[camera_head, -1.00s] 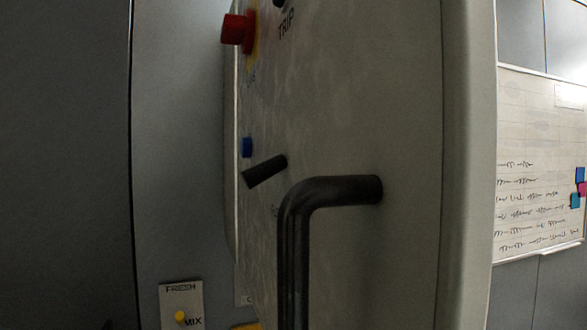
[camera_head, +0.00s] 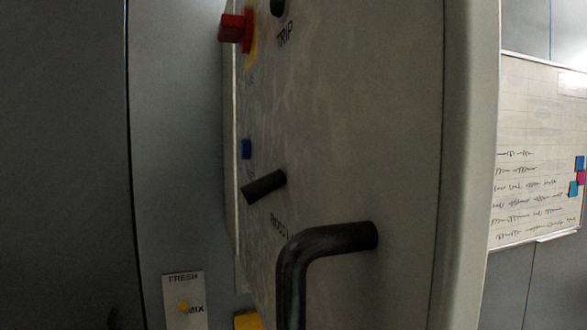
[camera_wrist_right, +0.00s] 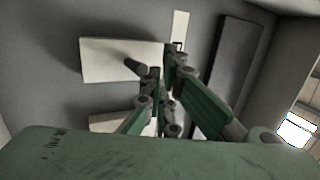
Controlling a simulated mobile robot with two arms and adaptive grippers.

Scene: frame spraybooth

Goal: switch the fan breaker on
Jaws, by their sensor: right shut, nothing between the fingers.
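No part is readable as the fan breaker. In the head view a pale panel (camera_head: 345,130) is seen at a steep angle. Near its top is a black part (camera_head: 278,7) by a "TRIP" label (camera_head: 286,34), cut by the frame edge. A short black lever (camera_head: 264,187) juts from the panel lower down. In the right wrist view my right gripper (camera_wrist_right: 162,68) is shut and empty. Its tips appear close to a dark knob or lever (camera_wrist_right: 134,66) on a white plate (camera_wrist_right: 105,60); contact cannot be told. My left gripper is not in view.
A FRESH/MIX plate (camera_head: 184,292) is at lower left, a whiteboard (camera_head: 535,110) at right. The wrist view shows a dark panel (camera_wrist_right: 228,60).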

